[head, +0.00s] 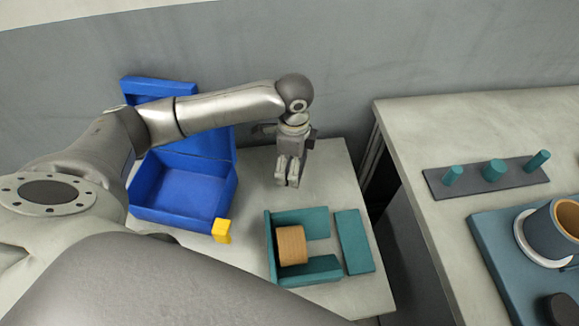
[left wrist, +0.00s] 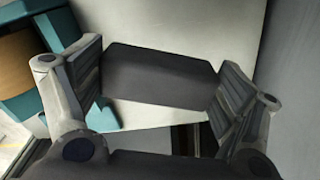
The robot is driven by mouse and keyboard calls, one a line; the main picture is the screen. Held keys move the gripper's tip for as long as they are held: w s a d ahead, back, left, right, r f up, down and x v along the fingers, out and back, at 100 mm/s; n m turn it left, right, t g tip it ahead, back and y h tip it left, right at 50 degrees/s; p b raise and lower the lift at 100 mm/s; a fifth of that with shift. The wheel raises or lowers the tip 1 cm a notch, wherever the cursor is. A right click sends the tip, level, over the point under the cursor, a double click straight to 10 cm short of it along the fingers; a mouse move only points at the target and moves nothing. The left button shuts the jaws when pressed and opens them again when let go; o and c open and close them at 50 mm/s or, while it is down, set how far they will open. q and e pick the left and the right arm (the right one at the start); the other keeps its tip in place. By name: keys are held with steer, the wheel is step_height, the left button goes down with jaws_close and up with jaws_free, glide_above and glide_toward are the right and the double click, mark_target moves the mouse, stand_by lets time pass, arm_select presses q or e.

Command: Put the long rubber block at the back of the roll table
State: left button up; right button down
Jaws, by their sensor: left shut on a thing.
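My left gripper (head: 288,180) hangs over the back part of the pale table (head: 335,165) that bears the wooden roll, fingers pointing down. In the left wrist view its fingers (left wrist: 162,82) are shut on a dark grey block (left wrist: 160,75), which spans the gap between the pads. This looks like the long rubber block. In the head view the block is hard to make out, and I cannot tell whether it touches the table. My right gripper is not in view.
A wooden roll (head: 292,245) sits in a teal holder (head: 310,275), with a teal bar (head: 354,242) to its right. An open blue box (head: 185,190) and a yellow block (head: 222,231) are left. A second table (head: 410,130) stands right, across a gap, with a peg board (head: 470,185).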

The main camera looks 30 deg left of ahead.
mark_target(290, 161)
arm_select(q)
steer(key=shift+w+a+f, duration=0.35)
steer(key=shift+a+f, duration=0.05)
steer(key=shift+f, duration=0.2)
steer(key=shift+w+a+f, duration=0.35)
steer(key=shift+f, duration=0.2)
steer(key=shift+w+a+f, duration=0.1)
steer(key=shift+a+f, duration=0.05)
steer(key=shift+f, duration=0.8)
steer(key=shift+w+a+f, duration=0.1)
steer(key=shift+f, duration=0.85)
steer(key=o, duration=0.9)
steer(key=shift+f, duration=0.15)
steer(key=shift+c, duration=0.2)
step_height(290, 161, up, 12)
steer(key=shift+r, duration=0.2)
